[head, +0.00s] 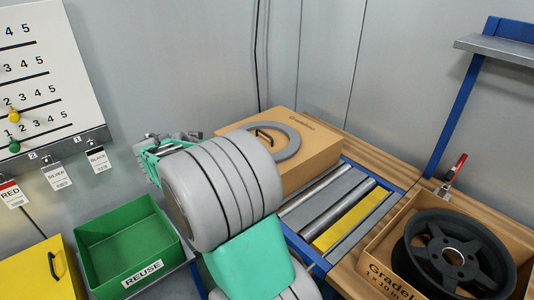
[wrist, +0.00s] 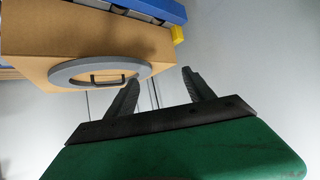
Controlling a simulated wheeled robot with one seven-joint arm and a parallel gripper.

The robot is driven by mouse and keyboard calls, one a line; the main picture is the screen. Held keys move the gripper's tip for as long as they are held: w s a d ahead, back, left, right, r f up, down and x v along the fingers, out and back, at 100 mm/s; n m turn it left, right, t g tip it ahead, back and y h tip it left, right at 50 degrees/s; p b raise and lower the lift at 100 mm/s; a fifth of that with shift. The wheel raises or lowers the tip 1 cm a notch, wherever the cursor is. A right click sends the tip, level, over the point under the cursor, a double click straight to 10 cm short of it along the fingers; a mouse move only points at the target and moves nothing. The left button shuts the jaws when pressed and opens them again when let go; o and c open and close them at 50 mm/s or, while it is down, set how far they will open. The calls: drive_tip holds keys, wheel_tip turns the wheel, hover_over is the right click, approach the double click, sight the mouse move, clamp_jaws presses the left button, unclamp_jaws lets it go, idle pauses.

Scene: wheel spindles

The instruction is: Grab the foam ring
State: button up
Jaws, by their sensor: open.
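The foam ring is a flat grey ring (head: 289,137) lying on top of a closed cardboard box (head: 316,155) in the head view. A dark handle on the box top shows inside the ring's opening. In the wrist view the ring (wrist: 57,75) is at the upper left, on the box face, beyond my fingers. My gripper (wrist: 160,82) is open, with nothing between its two dark fingers. The fingers are apart from the ring, which lies to their left in the wrist view. In the head view my arm covers part of the box's left side, and the fingertips are not clear.
The box sits at a roller conveyor (head: 325,206) with a blue frame. An open box with a black wheel (head: 452,252) stands at right. A green REUSE bin (head: 131,245) and yellow box (head: 44,272) are at left, below a numbered board (head: 40,70).

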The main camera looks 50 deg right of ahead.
drive_tip(key=w+d+f+h, duration=0.1)
drive_tip(key=w+d+f, duration=0.1)
drive_tip(key=d, duration=0.3)
drive_tip(key=w+d+f+m+h, duration=0.1)
drive_tip(key=w+d+f, duration=0.1)
drive_tip(key=d, duration=0.3)
drive_tip(key=w+d+f+m+h, duration=0.1)
drive_tip(key=w+d+f, duration=0.1)
drive_tip(key=d, duration=0.3)
drive_tip(key=shift+d+f+h+p, duration=0.1)
drive_tip(key=shift+d+h+p, duration=0.2)
drive_tip(key=shift+d+h, duration=0.1)
drive_tip(key=shift+s+a, duration=0.1)
clamp_jaws()
